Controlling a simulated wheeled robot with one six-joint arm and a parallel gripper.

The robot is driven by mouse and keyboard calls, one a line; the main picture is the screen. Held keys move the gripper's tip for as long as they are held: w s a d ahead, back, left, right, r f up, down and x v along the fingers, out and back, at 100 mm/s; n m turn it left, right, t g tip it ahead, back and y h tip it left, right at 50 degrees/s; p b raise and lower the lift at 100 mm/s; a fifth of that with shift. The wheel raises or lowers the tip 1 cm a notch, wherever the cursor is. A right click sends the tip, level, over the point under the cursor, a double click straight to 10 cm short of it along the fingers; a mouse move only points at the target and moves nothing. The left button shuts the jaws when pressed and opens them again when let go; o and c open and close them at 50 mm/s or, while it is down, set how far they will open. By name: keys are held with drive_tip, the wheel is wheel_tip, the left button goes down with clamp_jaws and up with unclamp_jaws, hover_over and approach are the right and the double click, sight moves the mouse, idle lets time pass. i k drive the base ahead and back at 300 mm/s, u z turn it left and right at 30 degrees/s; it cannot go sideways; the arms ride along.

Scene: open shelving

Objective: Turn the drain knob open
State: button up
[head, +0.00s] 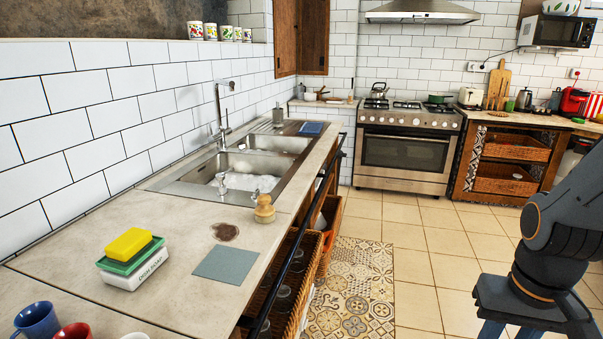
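The steel sink (181,188) with two basins is set into the counter along the left wall. A small metal piece that looks like the drain knob (256,192) is at the sink's near right rim, just behind a wooden brush (264,209). It is too small to tell how it is turned. White foam or suds lie in the near basin, beside another small metal piece (221,183) that I cannot identify clearly. A tall faucet (219,108) stands behind the basins. My dark arm shows at the right edge, well away from the sink; my gripper is out of view.
A grey-blue cloth (226,264), a brown round patch (225,232) and a stacked sponge set (130,246) lie on the near counter. A dark rail (281,274) runs along the counter front. Tiled floor lies open between counter and stove (405,150).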

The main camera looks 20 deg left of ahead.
sight(255, 195)
drive_tip(key=u, duration=0.2)
drive_tip(key=i, duration=1.25)
drive_tip(key=u, duration=0.55)
